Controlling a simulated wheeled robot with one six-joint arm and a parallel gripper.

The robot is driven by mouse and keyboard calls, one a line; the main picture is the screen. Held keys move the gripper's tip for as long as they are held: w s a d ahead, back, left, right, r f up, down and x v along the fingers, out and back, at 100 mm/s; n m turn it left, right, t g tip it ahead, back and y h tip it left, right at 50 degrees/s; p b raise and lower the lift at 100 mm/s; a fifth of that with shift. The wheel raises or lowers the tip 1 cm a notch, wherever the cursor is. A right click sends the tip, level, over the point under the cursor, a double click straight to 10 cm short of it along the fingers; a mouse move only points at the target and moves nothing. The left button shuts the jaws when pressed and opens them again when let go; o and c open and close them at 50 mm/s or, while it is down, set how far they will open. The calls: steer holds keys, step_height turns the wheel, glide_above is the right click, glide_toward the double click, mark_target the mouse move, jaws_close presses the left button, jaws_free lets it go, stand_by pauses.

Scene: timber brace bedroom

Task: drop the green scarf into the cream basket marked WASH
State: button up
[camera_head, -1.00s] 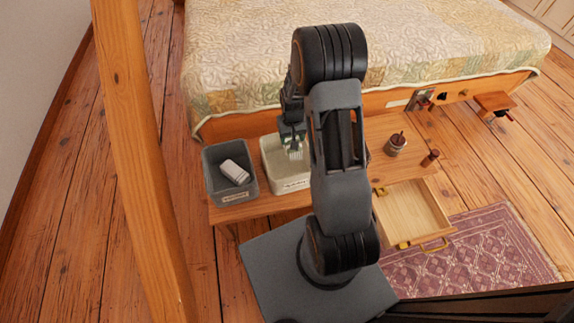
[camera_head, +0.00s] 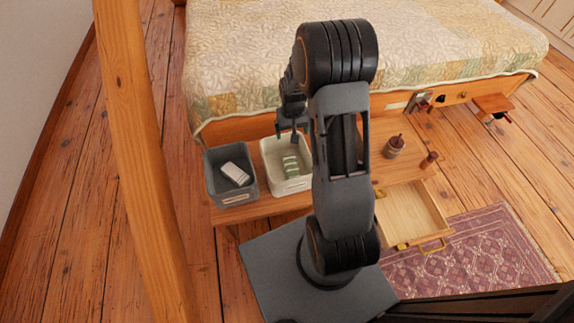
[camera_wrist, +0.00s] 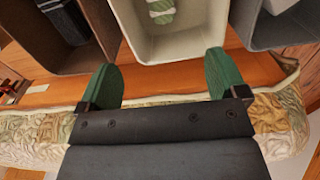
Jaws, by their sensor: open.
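The green scarf (camera_head: 290,166), folded and pale-striped, lies inside the cream basket (camera_head: 266,170) on the wooden bench. In the wrist view the scarf (camera_wrist: 160,10) shows at the top edge, on the floor of the cream basket (camera_wrist: 180,46). My gripper (camera_head: 291,136) is above the back part of this basket in the head view, apart from the scarf. In the wrist view my gripper (camera_wrist: 162,68) has its two green fingers wide apart with nothing between them. The basket's label is too small to read.
A grey basket (camera_head: 211,180) holding a white item (camera_head: 235,174) stands left of the cream one. The wrist view shows a brownish basket (camera_wrist: 75,62) on the other side, with a dark striped item. A drawer (camera_head: 412,212) is open. A timber post (camera_head: 140,150) stands at left.

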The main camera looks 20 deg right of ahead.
step_height(320, 180, up, 9)
steer(key=p, duration=0.2)
steer(key=shift+f, duration=0.1)
stand_by(0.5)
